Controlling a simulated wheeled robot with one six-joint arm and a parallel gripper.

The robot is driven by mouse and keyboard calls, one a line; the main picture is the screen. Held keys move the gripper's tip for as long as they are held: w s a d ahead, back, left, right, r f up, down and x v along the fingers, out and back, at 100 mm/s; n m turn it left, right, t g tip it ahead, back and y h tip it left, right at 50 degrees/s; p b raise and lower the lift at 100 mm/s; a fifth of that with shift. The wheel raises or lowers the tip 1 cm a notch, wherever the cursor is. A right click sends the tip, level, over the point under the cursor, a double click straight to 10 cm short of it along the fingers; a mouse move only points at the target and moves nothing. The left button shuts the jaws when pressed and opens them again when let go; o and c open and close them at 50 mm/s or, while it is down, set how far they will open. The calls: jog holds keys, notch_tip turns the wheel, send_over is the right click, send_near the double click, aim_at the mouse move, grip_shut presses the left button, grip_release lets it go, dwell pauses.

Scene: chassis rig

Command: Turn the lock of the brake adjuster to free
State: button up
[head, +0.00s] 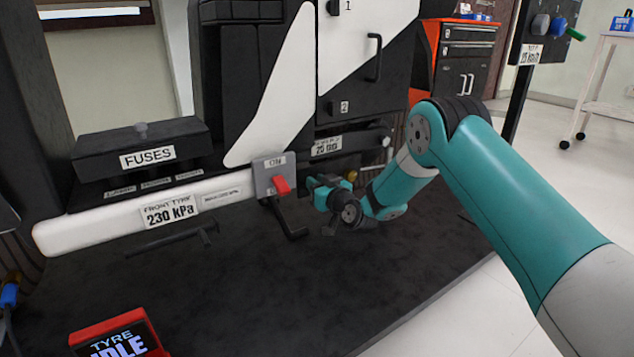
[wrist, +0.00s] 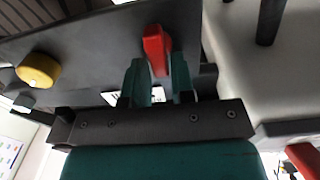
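A red lever (wrist: 157,48), apparently the brake adjuster's lock, is on a dark plate (wrist: 90,42) in the wrist view. A yellow knob (wrist: 38,70) is on the same plate to its left, and also shows in the head view (head: 352,174). My gripper (wrist: 160,70) is at the lever, with one teal finger on each side of its lower end. The gap is narrow, about the lever's width; whether the fingers press on it is unclear. In the head view my gripper (head: 318,186) is below the small "25" label (head: 327,147), and the red lever is hidden.
Left of my gripper, a grey box (head: 264,168) marked ON has a red switch (head: 281,186) and a black bent handle (head: 290,222) below. A white beam (head: 110,224) runs left under the FUSES box (head: 140,148). A red tyre display (head: 115,335) stands at the lower left.

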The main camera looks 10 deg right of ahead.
jog(key=shift+w+a+r, duration=0.1)
jog(key=shift+a+r, duration=0.05)
jog(key=shift+a, duration=0.2)
grip_shut()
jog(key=shift+w+d+f+m+p, duration=0.15)
jog(key=shift+d+f+m+p, duration=0.15)
jog(key=shift+m+p, duration=1.95)
jog(key=shift+w+d+f+m+p, duration=0.1)
jog(key=shift+d+f+m+p, duration=0.5)
jog(key=shift+m, duration=3.1)
jog(key=shift+w+d+m+p, duration=0.15)
jog(key=shift+m+p, duration=1.55)
jog(key=shift+m, duration=1.25)
jog(key=shift+a, duration=0.1)
